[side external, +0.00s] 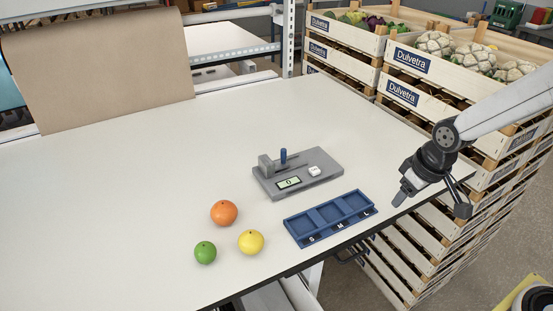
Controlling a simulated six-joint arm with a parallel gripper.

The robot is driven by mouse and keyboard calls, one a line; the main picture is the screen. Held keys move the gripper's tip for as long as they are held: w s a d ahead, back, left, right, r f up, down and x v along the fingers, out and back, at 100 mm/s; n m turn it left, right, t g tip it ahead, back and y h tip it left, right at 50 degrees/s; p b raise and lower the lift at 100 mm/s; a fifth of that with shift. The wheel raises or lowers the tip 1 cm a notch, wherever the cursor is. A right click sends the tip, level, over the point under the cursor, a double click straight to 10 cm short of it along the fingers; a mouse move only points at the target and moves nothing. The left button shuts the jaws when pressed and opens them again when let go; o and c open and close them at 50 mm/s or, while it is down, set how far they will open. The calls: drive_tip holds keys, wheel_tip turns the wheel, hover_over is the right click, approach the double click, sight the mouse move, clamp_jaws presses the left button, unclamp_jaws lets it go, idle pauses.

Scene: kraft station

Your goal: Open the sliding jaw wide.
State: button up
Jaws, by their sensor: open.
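A grey measuring device (298,174) sits near the middle right of the white table. It has a grey upright block (266,165) at its left end, a blue upright peg (283,156) near it, a small display (289,182) reading 0 and a white button (314,170). The peg seems to stand on the sliding jaw; the gap between jaw and block is too small to judge. My gripper (430,203) hangs open and empty at the table's right edge, to the right of the device and apart from it.
A blue tray (288,220) with three compartments lies in front of the device. An orange fruit (224,213), a green fruit (205,252) and a yellow fruit (250,242) lie to its left. Stacked crates (409,62) stand behind the right edge. The table's left side is clear.

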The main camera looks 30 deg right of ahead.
drive_tip(key=w+a+r+n+y, duration=0.1)
drive_tip(key=w+a+r+n, duration=0.15)
drive_tip(key=w, duration=0.45)
drive_tip(key=w+a+r+n, duration=0.1)
drive_tip(key=w+a, duration=0.2)
drive_tip(key=w, duration=0.4)
drive_tip(key=r+n+y, duration=0.2)
drive_tip(key=n, duration=0.3)
hover_over(285, 149)
drive_tip(key=s+d, duration=0.2)
drive_tip(key=shift+a+f+m, duration=0.15)
drive_tip(key=shift+f+m, duration=0.1)
drive_tip(key=shift+x, duration=3.9)
drive_tip(key=shift+w, duration=0.1)
drive_tip(key=shift+r, duration=0.1)
clamp_jaws()
drive_tip(key=shift+t, duration=0.3)
